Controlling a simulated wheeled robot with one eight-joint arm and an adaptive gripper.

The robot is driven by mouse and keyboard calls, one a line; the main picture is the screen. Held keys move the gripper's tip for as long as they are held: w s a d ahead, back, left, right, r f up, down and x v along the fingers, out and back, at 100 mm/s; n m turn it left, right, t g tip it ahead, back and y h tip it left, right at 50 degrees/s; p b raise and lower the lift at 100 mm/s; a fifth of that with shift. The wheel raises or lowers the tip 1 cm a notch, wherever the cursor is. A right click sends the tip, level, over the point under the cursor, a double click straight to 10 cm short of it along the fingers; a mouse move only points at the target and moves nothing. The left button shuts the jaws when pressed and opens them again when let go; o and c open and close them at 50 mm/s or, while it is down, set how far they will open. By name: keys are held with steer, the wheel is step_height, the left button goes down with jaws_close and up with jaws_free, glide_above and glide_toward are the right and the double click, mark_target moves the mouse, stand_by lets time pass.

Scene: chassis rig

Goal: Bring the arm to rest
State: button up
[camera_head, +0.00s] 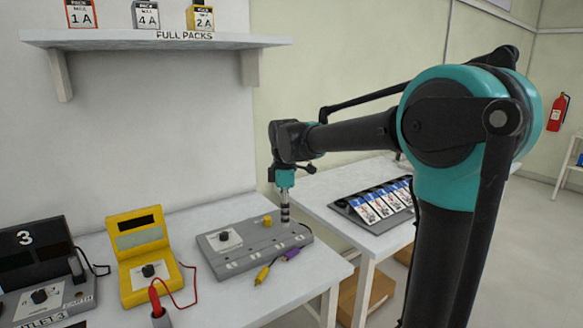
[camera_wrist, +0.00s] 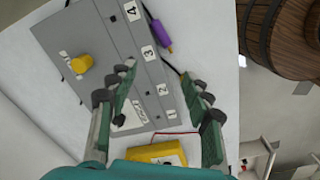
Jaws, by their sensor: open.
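My gripper (camera_wrist: 158,90) is open in the wrist view, with nothing between its fingers. It hangs over the front edge of the grey box (camera_wrist: 105,32) with numbered positions. In the head view my arm reaches over the white table, and the gripper (camera_head: 285,212) points down near the right end of the grey box (camera_head: 232,266). I cannot tell from the head view how far it is above the box.
A yellow meter (camera_head: 146,262) stands left of the grey box. Yellow and purple probes (camera_head: 262,274) lie before it. A second table (camera_head: 310,192) holds a rack of cards (camera_head: 384,206). A wooden barrel (camera_wrist: 278,35) shows in the wrist view. A shelf (camera_head: 110,40) hangs above.

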steer(key=s+d+f+m, duration=0.2)
steer(key=d+f+m, duration=0.1)
steer(key=d, duration=0.1)
steer(key=s+d+f+m+t, duration=0.1)
steer(key=s+d+f+m, duration=0.2)
steer(key=d+f, duration=0.1)
steer(key=s+d+f+m+t, duration=0.1)
steer(key=s+d+f+m, duration=0.2)
steer(key=d, duration=0.3)
steer(key=shift+s+f+m, duration=0.1)
steer(key=shift+f+m, duration=0.2)
steer(key=shift+m, duration=0.2)
steer(key=s+d+f+m, duration=0.2)
steer(key=s+f+m, duration=0.1)
steer(key=s+d+f+m+t, duration=0.1)
steer(key=s+d+f+m, duration=0.1)
steer(key=s, duration=0.2)
steer(key=s+d+f+m, duration=0.3)
steer(key=shift+s+d+f+m+t, duration=0.1)
steer(key=shift+s+f+m+t, duration=0.1)
steer(key=shift+f+m+t, duration=0.15)
steer(key=shift+c, duration=0.5)
